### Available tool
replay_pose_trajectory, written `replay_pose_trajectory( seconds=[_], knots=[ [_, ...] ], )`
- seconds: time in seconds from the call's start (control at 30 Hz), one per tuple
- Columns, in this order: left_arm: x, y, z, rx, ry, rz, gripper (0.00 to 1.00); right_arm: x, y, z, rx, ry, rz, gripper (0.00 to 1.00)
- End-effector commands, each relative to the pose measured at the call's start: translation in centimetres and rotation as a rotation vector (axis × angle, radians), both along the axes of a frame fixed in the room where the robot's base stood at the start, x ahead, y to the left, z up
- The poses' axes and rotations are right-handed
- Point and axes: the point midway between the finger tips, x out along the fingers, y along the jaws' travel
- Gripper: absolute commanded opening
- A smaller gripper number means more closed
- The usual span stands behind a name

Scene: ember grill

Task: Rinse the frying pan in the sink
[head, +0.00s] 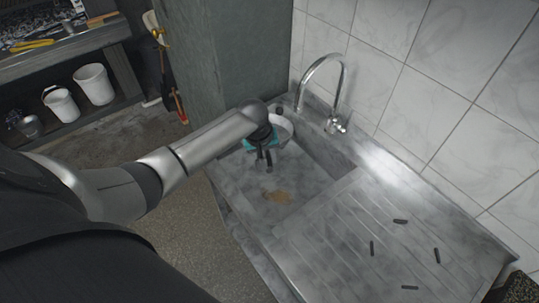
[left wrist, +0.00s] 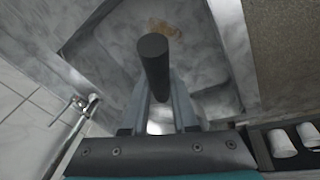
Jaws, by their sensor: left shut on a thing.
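The frying pan (head: 283,129) shows as a pale round shape at the far end of the sink (head: 313,183), partly hidden behind my left gripper. My left gripper (head: 264,158) is over the sink basin, shut on the pan's dark handle. In the left wrist view, the dark round handle (left wrist: 154,60) stands between the fingers, and a pale patch of the pan (left wrist: 160,120) shows below it. The chrome tap (head: 341,75) arches beside the pan at the back wall. I see no water stream. A brown stain (head: 278,197) lies on the sink floor.
The ribbed drainboard (head: 345,235) right of the basin holds several short dark sticks (head: 400,221). A green-grey pillar (head: 235,60) rises left of the sink, close behind my arm. White tiles back the sink. A shelf with white buckets (head: 94,84) stands at the far left.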

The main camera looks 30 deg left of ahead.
Motion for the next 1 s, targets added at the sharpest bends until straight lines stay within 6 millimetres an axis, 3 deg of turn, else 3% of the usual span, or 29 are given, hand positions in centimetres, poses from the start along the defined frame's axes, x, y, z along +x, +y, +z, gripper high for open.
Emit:
replay_pose_trajectory(
  seconds=[0.37,1.0],
  knots=[
    [0.1,0.0,-2.5,0.001,-0.003,-0.001,0.0,-0.4,0.6,-0.1,0.009,0.006,0.001,1.0],
    [0.1,0.0,-8.3,0.002,-0.004,0.0,0.0,0.1,0.0,-6.9,0.0,-0.001,0.001,1.0]
  ],
)
